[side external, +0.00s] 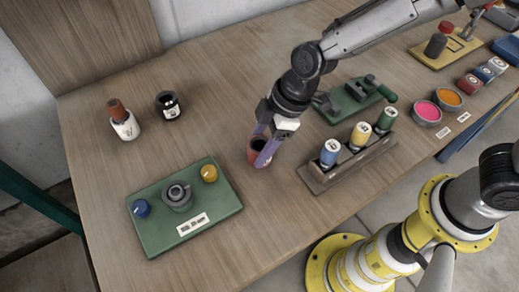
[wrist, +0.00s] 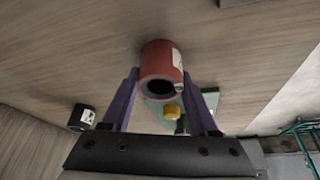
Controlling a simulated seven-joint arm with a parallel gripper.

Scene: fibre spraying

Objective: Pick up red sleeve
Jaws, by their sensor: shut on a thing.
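The red sleeve (wrist: 161,60) is a short hollow red cylinder with a pale label, seen close up in the wrist view between the purple fingers. In the side external view the red sleeve (side external: 255,152) stands on or just above the wooden table, partly hidden by a finger. My gripper (side external: 263,150) points down at it and is shut on it, one finger on each side. The gripper also shows in the wrist view (wrist: 165,95). I cannot tell whether the sleeve touches the table.
A green panel (side external: 160,241) with knobs lies to the left. A wooden rack (side external: 318,184) with blue, yellow and green sleeves stands close to the right. A green clamp fixture (side external: 335,117) is behind it.

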